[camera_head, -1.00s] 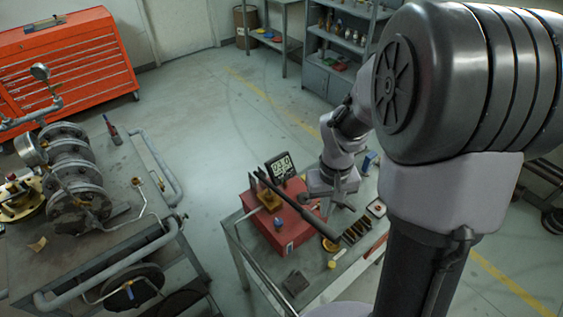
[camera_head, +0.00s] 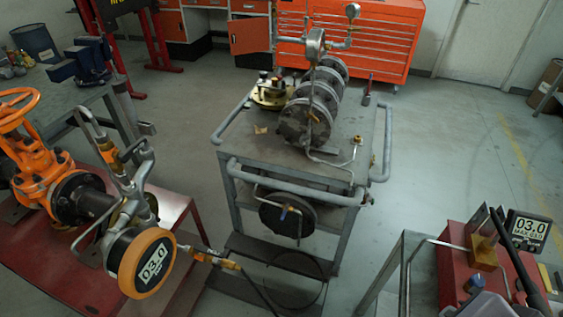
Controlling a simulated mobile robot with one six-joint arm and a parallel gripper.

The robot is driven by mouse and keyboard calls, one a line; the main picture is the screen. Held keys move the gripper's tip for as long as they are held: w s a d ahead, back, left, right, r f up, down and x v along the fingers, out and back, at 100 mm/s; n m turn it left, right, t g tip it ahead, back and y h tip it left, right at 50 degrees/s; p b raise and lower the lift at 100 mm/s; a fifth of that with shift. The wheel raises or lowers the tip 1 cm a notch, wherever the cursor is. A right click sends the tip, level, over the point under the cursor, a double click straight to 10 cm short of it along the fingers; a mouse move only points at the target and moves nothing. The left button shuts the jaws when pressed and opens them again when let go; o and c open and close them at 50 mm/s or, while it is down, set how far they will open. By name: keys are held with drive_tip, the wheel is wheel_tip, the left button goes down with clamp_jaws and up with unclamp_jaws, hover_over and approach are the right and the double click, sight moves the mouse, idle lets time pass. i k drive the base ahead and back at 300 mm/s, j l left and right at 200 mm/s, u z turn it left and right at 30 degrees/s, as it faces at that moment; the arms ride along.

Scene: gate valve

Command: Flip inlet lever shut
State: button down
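An orange gate valve (camera_head: 50,175) with an orange handwheel (camera_head: 18,108) stands on a red bench at the left. Grey pipework (camera_head: 128,190) with brass-coloured fittings joins it on the right. A round orange-rimmed gauge (camera_head: 147,262) reads 03.0 in front of this pipework. A hose with a brass fitting (camera_head: 212,259) runs right from there. A small blue handle (camera_head: 286,211) shows below the middle cart's top. I cannot tell which part is the inlet lever or how it is set. My gripper is not in view.
The grey cart (camera_head: 345,120) carries flanged discs (camera_head: 303,125) and gauges. Floor between cart and right table is clear.

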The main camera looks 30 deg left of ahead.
sight(198, 247)
drive_tip(key=u, duration=2.2)
